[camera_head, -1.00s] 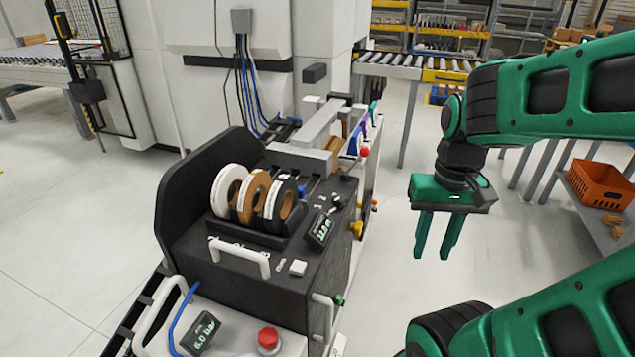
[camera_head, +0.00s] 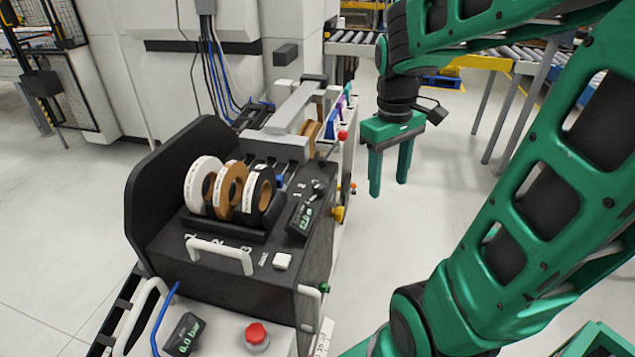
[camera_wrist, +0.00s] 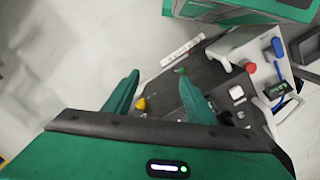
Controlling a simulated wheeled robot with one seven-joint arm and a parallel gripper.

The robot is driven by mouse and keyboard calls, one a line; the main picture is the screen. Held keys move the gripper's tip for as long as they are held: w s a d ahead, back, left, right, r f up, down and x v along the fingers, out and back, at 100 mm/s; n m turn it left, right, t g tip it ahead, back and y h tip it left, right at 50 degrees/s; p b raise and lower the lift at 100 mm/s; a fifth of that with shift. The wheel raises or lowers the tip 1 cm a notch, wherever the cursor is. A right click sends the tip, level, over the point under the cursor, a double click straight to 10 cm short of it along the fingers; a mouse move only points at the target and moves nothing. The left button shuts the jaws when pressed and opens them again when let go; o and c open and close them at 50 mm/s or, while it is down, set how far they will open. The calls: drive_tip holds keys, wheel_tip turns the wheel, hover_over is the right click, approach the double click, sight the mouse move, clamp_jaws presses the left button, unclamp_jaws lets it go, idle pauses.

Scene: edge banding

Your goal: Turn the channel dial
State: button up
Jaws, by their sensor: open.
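The channel dial (camera_head: 319,187) looks like a small dark knob with white numbers beside it, on the black top of the edge banding machine (camera_head: 245,287). My gripper (camera_head: 389,188) is open and empty, pointing down in the air to the right of the machine, apart from the dial. In the wrist view the open fingers (camera_wrist: 158,76) show over the machine's side, with a yellow knob (camera_wrist: 140,103) between them. I cannot make out the dial clearly in that view.
White, brown and black tape rolls (camera_head: 228,187) stand left of the dial. A small display (camera_head: 304,218), white button (camera_head: 282,261) and white handle (camera_head: 220,254) are nearby. A red button (camera_head: 257,335) is in front. The floor right of the machine is clear.

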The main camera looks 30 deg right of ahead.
drive_tip(key=w+n, duration=0.6)
drive_tip(key=w, duration=0.4)
drive_tip(key=n, duration=0.7)
hover_over(319, 185)
wheel_tip(319, 185, down, 5)
drive_tip(key=shift+y, duration=0.4)
wheel_tip(319, 185, down, 10)
drive_tip(key=shift+w+d+f, duration=0.1)
drive_tip(key=c, duration=1)
